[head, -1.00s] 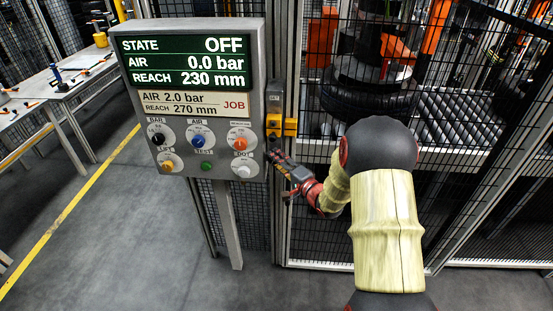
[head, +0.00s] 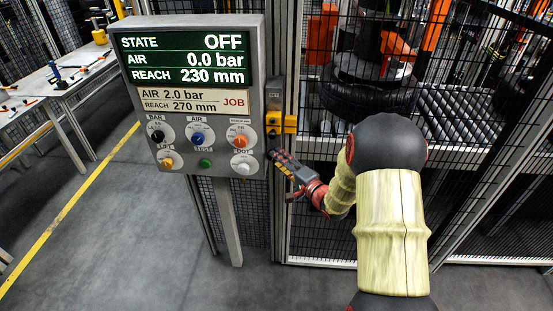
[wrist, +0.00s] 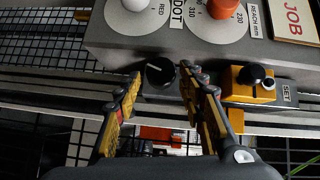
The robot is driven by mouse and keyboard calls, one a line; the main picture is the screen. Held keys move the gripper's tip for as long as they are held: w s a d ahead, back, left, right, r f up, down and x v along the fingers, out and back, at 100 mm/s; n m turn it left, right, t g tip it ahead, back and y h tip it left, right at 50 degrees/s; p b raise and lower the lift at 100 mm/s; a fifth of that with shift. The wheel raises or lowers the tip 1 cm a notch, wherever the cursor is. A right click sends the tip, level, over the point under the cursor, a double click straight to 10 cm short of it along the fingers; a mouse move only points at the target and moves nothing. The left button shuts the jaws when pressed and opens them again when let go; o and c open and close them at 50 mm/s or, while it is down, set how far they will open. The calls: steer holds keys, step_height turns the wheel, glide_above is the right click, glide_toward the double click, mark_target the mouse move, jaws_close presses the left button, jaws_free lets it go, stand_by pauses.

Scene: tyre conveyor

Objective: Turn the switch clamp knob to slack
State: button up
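A small round black knob (wrist: 160,77) with a white pointer line sits beside the panel edge in the wrist view. No readable label shows on it. My gripper (wrist: 161,72) is open, with one yellow-and-black finger on each side of the knob and a small gap visible on both sides. In the head view my gripper (head: 275,156) is at the lower right edge of the control panel (head: 254,60), below a yellow switch block (head: 282,124); the knob is not discernible there. The switch block, with its black knob and a SET label, is right of my fingers in the wrist view (wrist: 238,94).
The panel display (head: 188,58) reads STATE OFF, AIR 0.0 bar, REACH 230 mm. A job card (head: 193,102) reads AIR 2.0 bar, REACH 270 mm. An orange knob (wrist: 223,8) and a white knob (wrist: 137,3) stand out near my fingers. Mesh fencing (head: 310,225) stands behind my gripper.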

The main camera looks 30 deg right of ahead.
steer(key=s+d, duration=0.1)
steer(key=s, duration=0.8)
steer(key=shift+s+d+r, duration=0.15)
steer(key=shift+s+r, duration=0.15)
steer(key=shift+r, duration=0.05)
